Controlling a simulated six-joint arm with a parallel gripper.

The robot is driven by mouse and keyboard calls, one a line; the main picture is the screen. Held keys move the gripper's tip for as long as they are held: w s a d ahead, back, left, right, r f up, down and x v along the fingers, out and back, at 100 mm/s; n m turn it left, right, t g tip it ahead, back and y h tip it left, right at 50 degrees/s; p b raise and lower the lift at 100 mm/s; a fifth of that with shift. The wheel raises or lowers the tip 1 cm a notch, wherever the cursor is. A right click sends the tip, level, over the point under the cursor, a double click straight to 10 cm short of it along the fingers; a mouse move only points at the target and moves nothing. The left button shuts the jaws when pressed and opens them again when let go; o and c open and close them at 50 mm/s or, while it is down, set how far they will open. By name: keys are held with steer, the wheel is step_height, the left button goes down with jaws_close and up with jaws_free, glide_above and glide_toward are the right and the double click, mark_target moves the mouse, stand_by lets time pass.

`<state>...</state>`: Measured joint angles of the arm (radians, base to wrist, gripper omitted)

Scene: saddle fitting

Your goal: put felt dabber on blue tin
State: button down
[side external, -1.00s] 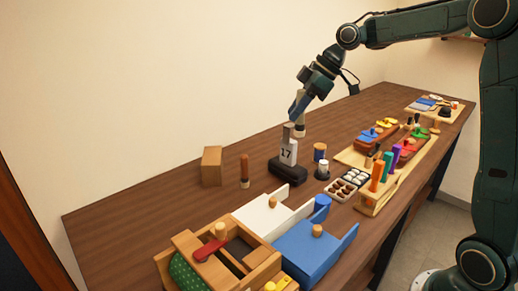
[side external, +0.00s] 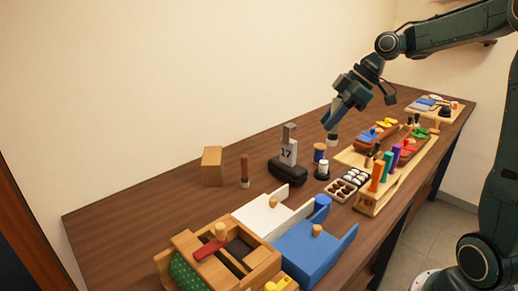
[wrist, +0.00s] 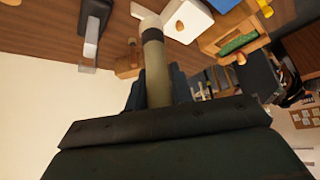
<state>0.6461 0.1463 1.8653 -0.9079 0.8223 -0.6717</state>
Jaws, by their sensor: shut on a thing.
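My gripper (side external: 336,124) is shut on the felt dabber (side external: 332,139) and holds it in the air, pale tip down. In the wrist view the felt dabber (wrist: 157,72) has an olive-tan handle, a dark band and a pale end, and nothing touches that end. A blue tin (side external: 319,152), a dark blue cylinder with a tan top, stands on the table just below and left of the dabber in the side view. There is a visible gap between them.
A block marked 17 on a dark base (side external: 288,168) is to the left. A tray of dark and white pieces (side external: 348,184), a wooden rack (side external: 372,206) and a blue tray (side external: 312,245) lie nearer.

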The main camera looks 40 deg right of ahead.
step_height(320, 180, down, 18)
steer(key=shift+r, duration=0.25)
stand_by(0.6)
steer(key=shift+f, duration=0.15)
steer(key=c, duration=1.2)
jaws_free()
steer(key=shift+c, duration=0.2)
steer(key=shift+d+r, duration=0.15)
steer(key=shift+r, duration=0.25)
steer(key=v, duration=1.1)
steer(key=shift+s+r, duration=0.15)
steer(key=shift+r, duration=0.05)
